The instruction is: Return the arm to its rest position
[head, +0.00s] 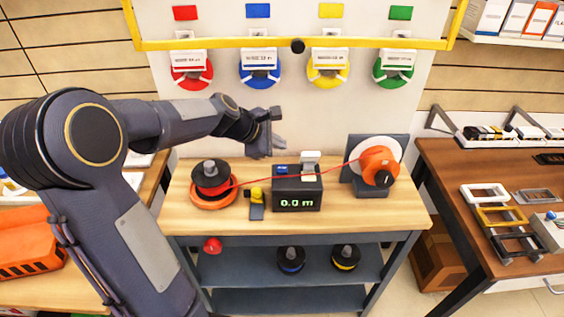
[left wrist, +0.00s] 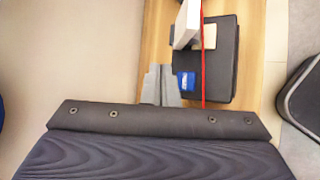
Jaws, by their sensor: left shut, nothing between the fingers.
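My left arm comes in from the left in the head view and reaches over the back left of the wooden bench (head: 400,213). Its gripper (head: 268,150) is shut and empty, above the bench's back edge, in front of the white wall panel. In the left wrist view the grey fingers (left wrist: 160,86) show above the bench beside the black meter box. My right gripper is not in view.
A black spool (head: 211,178), the meter box (head: 297,190) reading 0.0 m and an orange-and-white reel (head: 379,165) stand on the bench. A red line runs across them. Coloured spools (head: 261,70) hang behind. A brown table (head: 470,172) stands at right.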

